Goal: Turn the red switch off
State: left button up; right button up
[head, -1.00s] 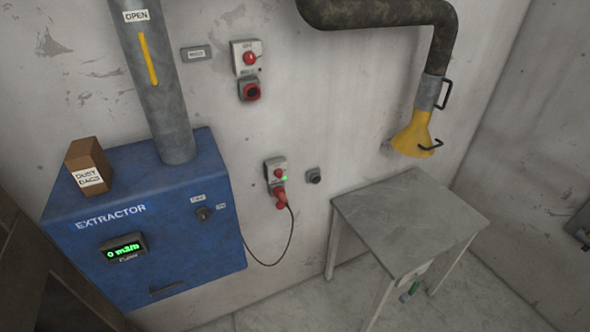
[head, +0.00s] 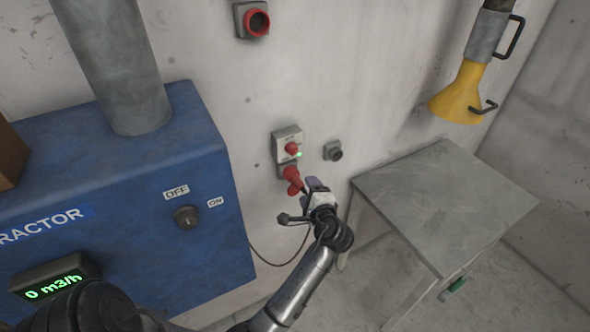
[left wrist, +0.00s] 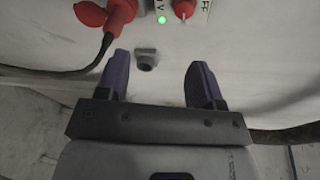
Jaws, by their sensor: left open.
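The red switch (head: 291,148) is a small red knob on a grey wall box (head: 287,134), with a lit green lamp beside it. A red plug (head: 292,179) sits in the box's lower part. My left gripper (head: 309,186) is open, just below and right of the box, apart from the switch. In the left wrist view, the switch (left wrist: 185,8) is cut by the top edge beside an "OFF" label, beyond the open, empty left gripper (left wrist: 157,70). The plug (left wrist: 112,15) is left of it there. My right gripper is not in view.
A small grey wall socket (head: 333,151) is right of the box. The blue extractor (head: 130,190) stands left, its display (head: 55,280) reading 0 m3/h. A grey table (head: 440,205) stands right, below a yellow hood (head: 461,95). The plug's cable hangs below the box.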

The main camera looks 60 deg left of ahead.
aim_at(294, 152)
pick_arm(q)
jog(key=shift+m+g+y, duration=0.6)
jog(key=shift+g+y, duration=0.1)
jog(key=shift+y, duration=0.2)
jog(key=w+a, duration=0.1)
jog(key=a, duration=0.3)
jog(key=w+a+r, duration=0.1)
jog(key=a, duration=0.4)
jog(key=w+a+b, duration=0.1)
jog(key=w+a, duration=0.1)
jog(key=a, duration=0.2)
jog(key=shift+w+a+r, duration=0.1)
jog(key=shift+a+r, duration=0.3)
jog(key=shift+w+a, duration=0.1)
jog(key=shift+a, duration=0.5)
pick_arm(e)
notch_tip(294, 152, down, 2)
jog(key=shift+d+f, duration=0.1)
pick_arm(q)
jog(key=shift+c, duration=0.2)
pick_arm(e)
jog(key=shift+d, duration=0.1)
pick_arm(q)
jog(key=c, duration=0.9)
jog(key=shift+f, duration=0.1)
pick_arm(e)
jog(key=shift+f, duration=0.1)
